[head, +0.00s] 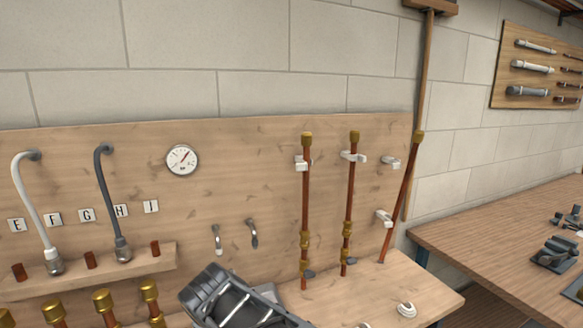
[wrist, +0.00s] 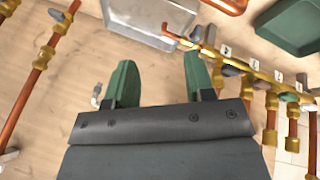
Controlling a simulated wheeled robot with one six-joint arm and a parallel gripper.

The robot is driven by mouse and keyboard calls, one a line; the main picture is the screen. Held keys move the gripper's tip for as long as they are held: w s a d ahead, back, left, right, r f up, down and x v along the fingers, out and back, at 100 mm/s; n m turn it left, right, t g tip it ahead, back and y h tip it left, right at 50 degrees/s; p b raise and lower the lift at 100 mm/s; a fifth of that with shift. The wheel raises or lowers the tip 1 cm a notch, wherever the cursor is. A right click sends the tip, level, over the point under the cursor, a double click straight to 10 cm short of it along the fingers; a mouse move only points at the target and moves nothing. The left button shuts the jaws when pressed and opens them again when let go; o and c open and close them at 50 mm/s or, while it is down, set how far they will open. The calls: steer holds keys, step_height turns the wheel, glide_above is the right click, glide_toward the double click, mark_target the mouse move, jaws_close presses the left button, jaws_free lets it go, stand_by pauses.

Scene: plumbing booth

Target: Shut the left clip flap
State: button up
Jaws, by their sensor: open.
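Upright copper pipes stand against the wooden board in the head view. The left pipe (head: 305,205) has a white clip (head: 303,163) near its top. The middle pipe (head: 350,205) has a similar white clip (head: 353,156). A third pipe (head: 400,200) leans, with white clips (head: 391,163) and (head: 384,217) beside it. The clips are too small to tell how each flap stands. My gripper (wrist: 159,62) is open and empty in the wrist view, its green fingers wide apart. The wrist view does not clearly show a clip between them.
The board also carries a gauge (head: 182,160) and two hoses (head: 112,205) at left. A wooden workbench (head: 470,240) stands at right. The wrist view shows a metal tray (wrist: 150,25), a green bin (wrist: 290,28) and a brass manifold (wrist: 235,65) at right.

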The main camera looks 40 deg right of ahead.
steer(key=w+d+r+n+h, duration=0.1)
steer(key=w+d+r+h, duration=0.25)
steer(key=d+r, duration=0.2)
steer(key=w+d+r+h, duration=0.2)
steer(key=d+r+h, duration=0.25)
steer(key=d, duration=0.25)
steer(key=h, duration=0.6)
glide_toward(299, 169)
steer(key=shift+n, duration=0.3)
steer(key=p+x, duration=0.1)
steer(key=x, duration=0.4)
steer(key=p+x, duration=0.2)
steer(key=x, duration=0.2)
steer(key=shift+w+d+r, duration=0.15)
steer(key=shift+d+r, duration=0.05)
steer(key=shift+d, duration=0.15)
steer(key=shift+w+d, duration=0.15)
steer(key=shift+d, duration=0.45)
jaws_close()
steer(key=shift+f, duration=0.1)
steer(key=shift+t+b, duration=0.3)
